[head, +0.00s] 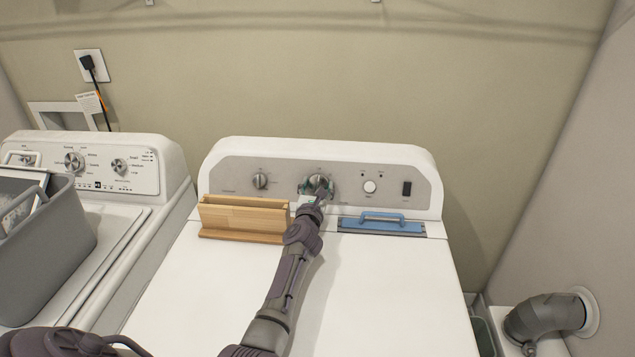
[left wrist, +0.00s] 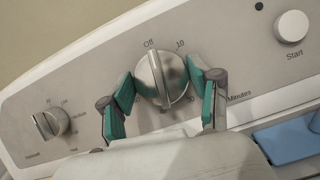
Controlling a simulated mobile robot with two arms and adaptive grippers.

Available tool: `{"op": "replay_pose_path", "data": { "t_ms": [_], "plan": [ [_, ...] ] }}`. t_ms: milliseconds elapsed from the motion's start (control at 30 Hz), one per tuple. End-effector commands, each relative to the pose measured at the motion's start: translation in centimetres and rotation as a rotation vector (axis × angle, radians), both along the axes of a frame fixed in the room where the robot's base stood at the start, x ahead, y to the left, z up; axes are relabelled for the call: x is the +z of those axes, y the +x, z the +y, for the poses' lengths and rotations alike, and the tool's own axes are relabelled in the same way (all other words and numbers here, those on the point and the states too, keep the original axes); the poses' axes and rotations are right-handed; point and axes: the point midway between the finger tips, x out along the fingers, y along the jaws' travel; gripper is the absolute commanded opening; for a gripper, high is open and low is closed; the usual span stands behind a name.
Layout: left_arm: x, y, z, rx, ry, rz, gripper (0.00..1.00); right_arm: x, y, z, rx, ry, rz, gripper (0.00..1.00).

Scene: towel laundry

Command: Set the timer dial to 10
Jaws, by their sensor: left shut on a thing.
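The timer dial (left wrist: 161,78) is a round silver knob with a raised ridge, on the grey panel of the white dryer. Around it are marks "Off" at upper left and "10" at upper right, with "Minutes" to the right. The upper end of the ridge lies close to "Off". My left gripper (left wrist: 160,86) has its green-padded fingers on both sides of the dial and is shut on it. In the head view the gripper (head: 316,188) hides part of the dial. My right gripper is not in view.
A smaller knob (left wrist: 50,123) is left of the dial and the round Start button (left wrist: 291,26) right of it. On the dryer top (head: 375,290), a wooden holder (head: 243,220) and a blue-handled brush (head: 381,225) flank my gripper. A washer with a grey basket (head: 45,250) stands left.

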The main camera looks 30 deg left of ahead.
Motion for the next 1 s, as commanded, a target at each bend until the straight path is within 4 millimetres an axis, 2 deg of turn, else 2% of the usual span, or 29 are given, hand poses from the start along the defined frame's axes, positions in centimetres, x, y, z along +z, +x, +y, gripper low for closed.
{"op": "replay_pose_path", "data": {
  "t_ms": [33,200,567,600,733,1000],
  "plan": [
    [0.8,-0.1,0.2,-0.022,0.046,0.027,0.27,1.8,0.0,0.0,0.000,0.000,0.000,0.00],
    [0.5,-0.1,0.2,-0.090,0.168,0.085,0.27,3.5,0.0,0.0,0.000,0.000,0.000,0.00],
    [0.0,-0.1,0.0,-0.109,0.201,0.099,0.27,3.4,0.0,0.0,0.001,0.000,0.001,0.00],
    [0.0,-0.1,0.0,-0.109,0.201,0.099,0.65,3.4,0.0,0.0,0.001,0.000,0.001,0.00],
    [0.0,-0.1,0.0,-0.109,0.200,0.099,0.87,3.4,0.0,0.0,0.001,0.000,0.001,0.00],
    [0.0,-0.1,0.0,-0.108,0.199,0.098,0.88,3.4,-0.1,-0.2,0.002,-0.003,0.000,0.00]
  ]
}}
